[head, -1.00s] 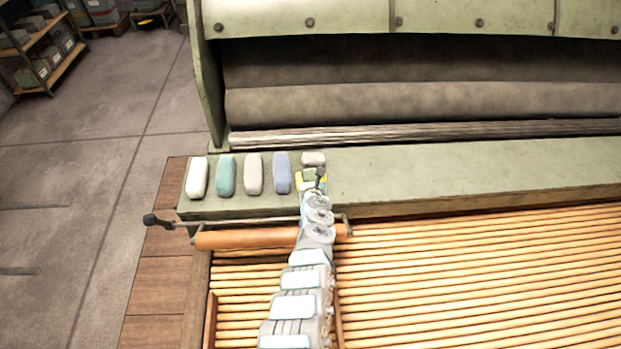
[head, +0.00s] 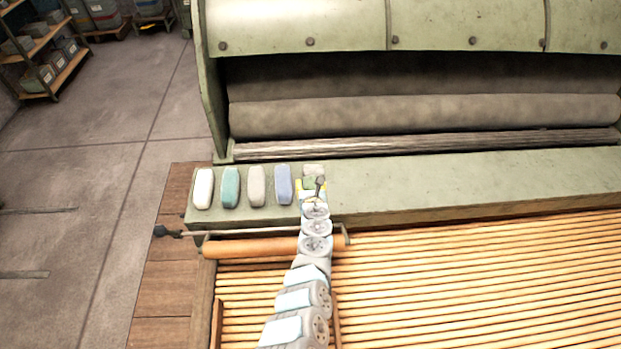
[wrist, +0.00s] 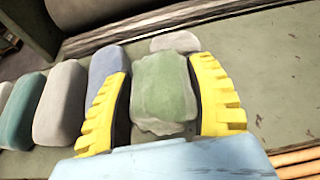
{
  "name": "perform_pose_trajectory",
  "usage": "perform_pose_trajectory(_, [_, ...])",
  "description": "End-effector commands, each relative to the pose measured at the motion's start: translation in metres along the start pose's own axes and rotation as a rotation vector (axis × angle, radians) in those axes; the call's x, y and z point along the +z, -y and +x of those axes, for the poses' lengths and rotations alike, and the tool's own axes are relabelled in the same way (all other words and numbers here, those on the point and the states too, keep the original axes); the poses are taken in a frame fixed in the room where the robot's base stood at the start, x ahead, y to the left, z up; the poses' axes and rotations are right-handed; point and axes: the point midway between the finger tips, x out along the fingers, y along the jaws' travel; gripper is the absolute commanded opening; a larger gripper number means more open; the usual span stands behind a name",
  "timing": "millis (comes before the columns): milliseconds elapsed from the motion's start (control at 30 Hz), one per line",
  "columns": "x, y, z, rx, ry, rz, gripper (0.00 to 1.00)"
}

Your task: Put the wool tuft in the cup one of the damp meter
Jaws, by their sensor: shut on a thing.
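A rounded green tuft with ragged pale edges (wrist: 164,88) sits between the yellow fingers of my gripper (wrist: 166,95) in the wrist view. My gripper is shut on it. In the head view my gripper (head: 313,186) is at the right end of a row of similar soft blocks on the green ledge, and the green tuft (head: 309,183) shows partly behind my arm. I cannot tell whether it touches the ledge. I cannot make out a damp meter or its cups in these views.
White (head: 203,188), teal (head: 231,187), grey-beige (head: 256,186) and blue (head: 283,184) blocks stand left of my gripper. A pale grey one (head: 314,170) lies just beyond it. The ledge (head: 430,186) is clear to the right. Wooden slats (head: 470,280) lie in front, rollers behind.

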Motion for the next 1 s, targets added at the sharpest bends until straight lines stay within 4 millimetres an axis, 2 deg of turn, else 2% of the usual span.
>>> perform_pose_trajectory(33, [0.008, -0.003, -0.008, 0.003, -0.001, -0.007, 0.33])
perform_pose_trajectory(233, [0.021, -0.005, -0.028, 0.005, 0.003, -0.008, 0.33])
perform_pose_trajectory(333, [0.014, -0.004, -0.034, 0.001, -0.002, -0.007, 0.33])
perform_pose_trajectory(1000, [0.018, -0.009, -0.082, 0.003, 0.000, -0.006, 0.33])
